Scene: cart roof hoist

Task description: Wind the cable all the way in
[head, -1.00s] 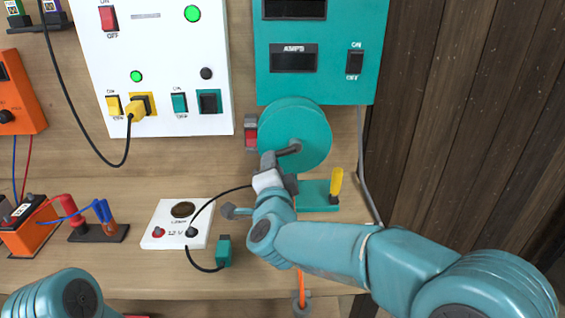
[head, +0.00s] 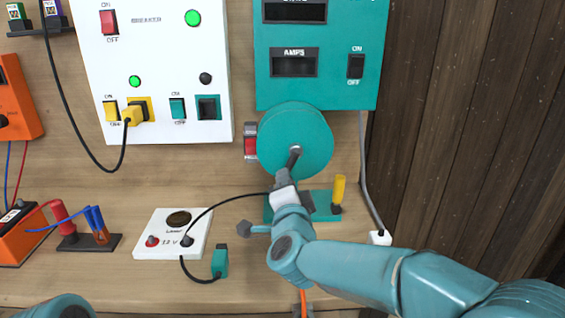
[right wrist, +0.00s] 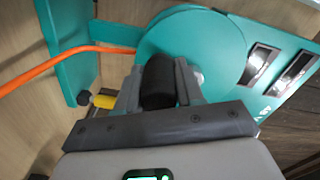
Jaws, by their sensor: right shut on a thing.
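The teal round winch drum (head: 295,130) is mounted below the teal panel. A dark crank arm (head: 294,158) points down and slightly left from its hub. My right gripper (head: 283,178) is at the crank's outer end. In the right wrist view its grey fingers (right wrist: 158,85) are shut on the black crank handle (right wrist: 158,78), one on each side. The orange cable (right wrist: 60,58) runs to the drum in that view. A short piece of orange cable (head: 303,300) shows below the bench edge in the head view. My left gripper is out of view; only part of its arm shows.
A yellow-handled lever (head: 339,190) stands on a teal base right of my right gripper. A white 12 V box (head: 168,236) with a black lead and teal plug (head: 219,262) lies left of it. A white breaker panel (head: 160,60) hangs at upper left.

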